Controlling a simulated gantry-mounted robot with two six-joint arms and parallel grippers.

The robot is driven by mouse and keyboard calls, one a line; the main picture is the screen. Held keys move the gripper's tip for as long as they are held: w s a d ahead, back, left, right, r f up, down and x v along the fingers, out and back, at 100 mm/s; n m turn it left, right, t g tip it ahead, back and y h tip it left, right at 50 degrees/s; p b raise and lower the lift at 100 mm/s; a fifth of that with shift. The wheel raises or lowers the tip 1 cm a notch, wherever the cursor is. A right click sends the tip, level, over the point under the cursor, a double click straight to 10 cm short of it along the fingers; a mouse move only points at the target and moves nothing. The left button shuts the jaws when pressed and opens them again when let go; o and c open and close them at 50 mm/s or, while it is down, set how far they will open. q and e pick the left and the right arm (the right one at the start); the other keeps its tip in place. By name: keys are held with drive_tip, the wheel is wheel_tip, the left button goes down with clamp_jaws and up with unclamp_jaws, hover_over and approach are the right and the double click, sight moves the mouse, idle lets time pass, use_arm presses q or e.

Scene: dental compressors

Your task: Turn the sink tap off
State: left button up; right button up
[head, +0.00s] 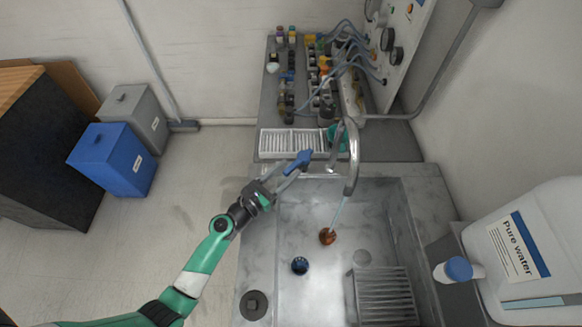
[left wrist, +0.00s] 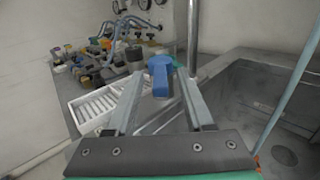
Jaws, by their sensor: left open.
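The sink tap (head: 353,165) is a tall curved metal spout at the back edge of the metal sink (head: 300,215). A thin bluish stream of water (head: 339,211) runs from it into the basin. The tap's blue handle (head: 301,158) sits left of the spout. In the left wrist view the blue handle (left wrist: 160,76) shows between the two fingertips, with the metal pipe (left wrist: 193,40) just behind right. My left gripper (head: 287,176) is open around the handle; whether a finger touches it I cannot tell. My right gripper is in neither view.
A white slotted rack (head: 288,141) lies behind the handle, with several bottles and hoses on the counter beyond. An orange-brown object (head: 327,236) and a dark blue round one (head: 300,265) are in the basin. A "Pure water" container (head: 535,250) stands at the right.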

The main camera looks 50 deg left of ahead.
sight(298, 162)
use_arm(q)
drive_tip(key=shift+w+a, duration=0.1)
drive_tip(key=shift+w, duration=1.05)
clamp_jaws()
idle(0.5)
